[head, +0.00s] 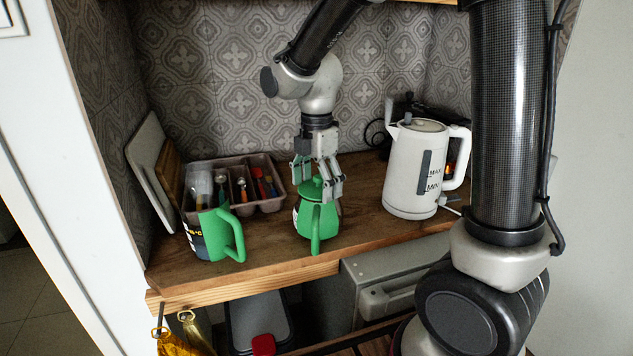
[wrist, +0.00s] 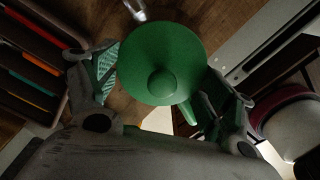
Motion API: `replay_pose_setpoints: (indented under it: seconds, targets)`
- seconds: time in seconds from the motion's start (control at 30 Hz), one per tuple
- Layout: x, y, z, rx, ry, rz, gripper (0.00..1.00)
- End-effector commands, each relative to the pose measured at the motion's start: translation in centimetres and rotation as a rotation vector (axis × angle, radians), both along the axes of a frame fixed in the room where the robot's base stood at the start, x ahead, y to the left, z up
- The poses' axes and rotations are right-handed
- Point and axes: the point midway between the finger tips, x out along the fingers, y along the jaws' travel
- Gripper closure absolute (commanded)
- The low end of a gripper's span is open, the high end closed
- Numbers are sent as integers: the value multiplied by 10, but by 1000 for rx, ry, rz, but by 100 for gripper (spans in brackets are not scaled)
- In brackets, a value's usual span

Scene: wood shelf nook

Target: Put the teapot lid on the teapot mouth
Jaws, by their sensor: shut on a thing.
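The green teapot (head: 318,221) stands upright on the wooden counter, its handle toward the front. The green teapot lid (head: 311,189) is directly over the teapot's top; I cannot tell whether it rests on the mouth or hangs just above it. My gripper (head: 318,184) points down from above and is shut on the lid. In the wrist view the lid (wrist: 162,60) is a round green disc with a knob, between the fingers (wrist: 160,88). The lid hides the mouth; part of the green handle shows beneath it.
A jug with a green handle (head: 217,233) stands left of the teapot. A cutlery tray (head: 270,205) with several utensils lies behind it. A white kettle (head: 408,175) stands to the right. The counter's front edge (head: 250,280) is close before the teapot.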

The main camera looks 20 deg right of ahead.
Motion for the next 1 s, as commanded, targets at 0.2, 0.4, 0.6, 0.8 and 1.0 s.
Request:
replay_pose_setpoints:
  seconds: [0.2, 0.4, 0.6, 0.8, 1.0]
  targets:
    - [0, 0, -6, 0, 1, 0, 38]
    - [0, 0, -5, 0, 1, 0, 0]
    - [0, 0, -5, 0, 1, 0, 0]
    - [0, 0, -1, 0, -1, 0, 0]
    - [1, 0, 31, 2, -4, 0, 0]
